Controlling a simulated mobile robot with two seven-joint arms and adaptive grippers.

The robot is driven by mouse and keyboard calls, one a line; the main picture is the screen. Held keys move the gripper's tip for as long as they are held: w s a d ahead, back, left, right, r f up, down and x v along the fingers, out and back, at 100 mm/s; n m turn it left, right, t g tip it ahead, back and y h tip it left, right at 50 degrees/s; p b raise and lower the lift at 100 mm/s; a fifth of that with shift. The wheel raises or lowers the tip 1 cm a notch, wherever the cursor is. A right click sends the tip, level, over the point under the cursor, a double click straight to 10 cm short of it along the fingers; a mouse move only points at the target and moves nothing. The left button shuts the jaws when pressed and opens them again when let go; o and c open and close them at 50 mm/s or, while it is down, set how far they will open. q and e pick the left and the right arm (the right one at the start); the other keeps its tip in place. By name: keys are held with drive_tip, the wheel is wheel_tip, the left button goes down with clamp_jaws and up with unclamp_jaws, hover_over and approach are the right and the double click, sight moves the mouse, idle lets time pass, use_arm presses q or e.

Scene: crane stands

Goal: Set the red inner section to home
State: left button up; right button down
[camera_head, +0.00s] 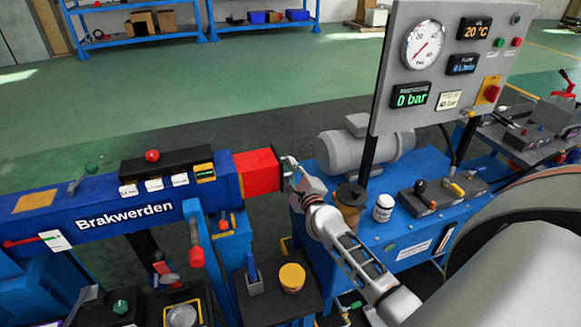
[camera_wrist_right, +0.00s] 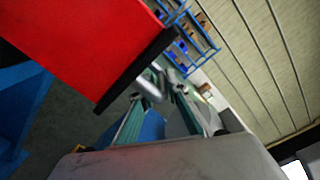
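The red inner section (camera_head: 258,171) is a short red block that sticks out of the right end of the blue beam (camera_head: 130,207) marked "Brakwerden". In the right wrist view the red section (camera_wrist_right: 75,45) fills the upper left, with a dark end edge. My right gripper (camera_head: 288,167) is at the free end of the red section, very close to its end face; I cannot tell whether it touches. In the right wrist view the fingers (camera_wrist_right: 160,90) lie just beyond the dark edge, and their exact opening is unclear. My left gripper is not in view.
A grey gauge panel (camera_head: 440,65) reading 0 bar stands at the right, above a blue pump stand (camera_head: 400,255) with a grey motor (camera_head: 365,150). A dark small table (camera_head: 265,305) with a yellow-topped item (camera_head: 292,277) is below the beam end.

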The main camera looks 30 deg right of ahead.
idle(0.3)
drive_tip(key=a, duration=0.3)
drive_tip(key=w+a, duration=0.1)
drive_tip(key=a, duration=0.3)
drive_tip(key=w+a, duration=0.1)
drive_tip(key=a, duration=0.2)
drive_tip(key=shift+w+a, duration=0.25)
drive_tip(key=shift+a, duration=0.15)
drive_tip(key=c, duration=2.2)
unclamp_jaws()
drive_tip(key=shift+o, duration=0.6)
drive_tip(key=shift+s+r, duration=0.1)
drive_tip(key=shift+d, duration=0.15)
